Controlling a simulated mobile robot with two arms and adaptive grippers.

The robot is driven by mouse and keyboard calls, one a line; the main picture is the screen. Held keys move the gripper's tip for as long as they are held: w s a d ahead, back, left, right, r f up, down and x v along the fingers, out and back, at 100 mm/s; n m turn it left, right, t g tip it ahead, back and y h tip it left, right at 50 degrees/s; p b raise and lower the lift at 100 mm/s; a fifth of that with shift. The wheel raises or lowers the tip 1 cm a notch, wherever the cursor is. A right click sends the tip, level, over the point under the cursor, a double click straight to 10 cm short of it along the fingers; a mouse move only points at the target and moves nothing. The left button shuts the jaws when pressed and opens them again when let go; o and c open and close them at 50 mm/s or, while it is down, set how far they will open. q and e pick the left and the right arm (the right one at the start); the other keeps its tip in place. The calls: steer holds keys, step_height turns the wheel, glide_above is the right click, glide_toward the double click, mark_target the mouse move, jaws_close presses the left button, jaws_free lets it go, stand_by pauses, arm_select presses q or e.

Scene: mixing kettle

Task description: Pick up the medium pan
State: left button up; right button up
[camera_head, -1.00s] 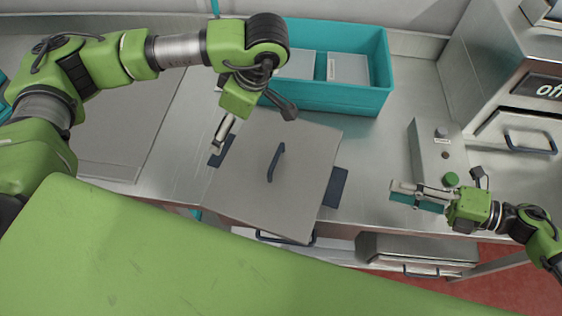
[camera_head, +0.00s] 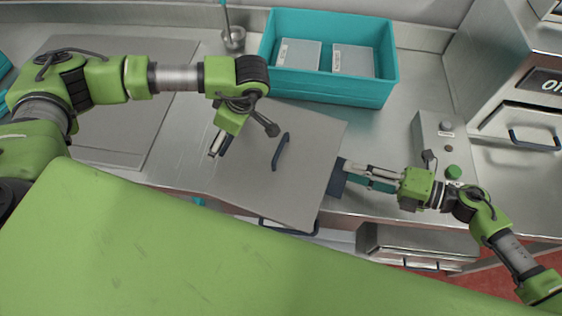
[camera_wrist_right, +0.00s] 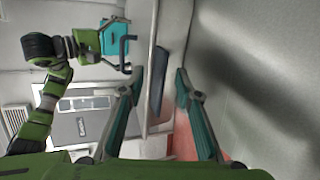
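The medium pan is a square grey metal pan with a flat lid (camera_head: 262,165). A dark handle (camera_head: 281,152) stands on the lid. A dark blue side handle (camera_head: 337,178) shows at the pan's right edge. My right gripper (camera_head: 343,170) is at that side handle. In the right wrist view its fingers (camera_wrist_right: 160,82) are open, with the dark side handle (camera_wrist_right: 158,75) between them, apparently untouched. My left gripper (camera_head: 217,150) is at the pan's left edge, over the left side handle, which is mostly hidden. I cannot tell whether its fingers are closed.
A teal crate (camera_head: 330,92) holding grey boxes stands behind the pan. A control box with a green button (camera_head: 453,172) stands to the right. A small metal cup (camera_head: 233,40) is at the back. A flat grey panel (camera_head: 120,100) lies left of the pan.

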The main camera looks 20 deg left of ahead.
arm_select(q)
steer(key=shift+x, duration=1.1)
arm_select(e)
steer(key=shift+x, duration=1.1)
arm_select(q)
steer(key=c, duration=0.8)
arm_select(e)
steer(key=c, duration=0.8)
arm_select(q)
steer(key=c, duration=1.4)
arm_select(e)
jaws_close()
arm_select(q)
steer(key=shift+w+r, duration=0.15)
steer(key=shift+r, duration=0.05)
arm_select(e)
steer(key=shift+w+r, duration=0.15)
steer(key=shift+r, duration=0.2)
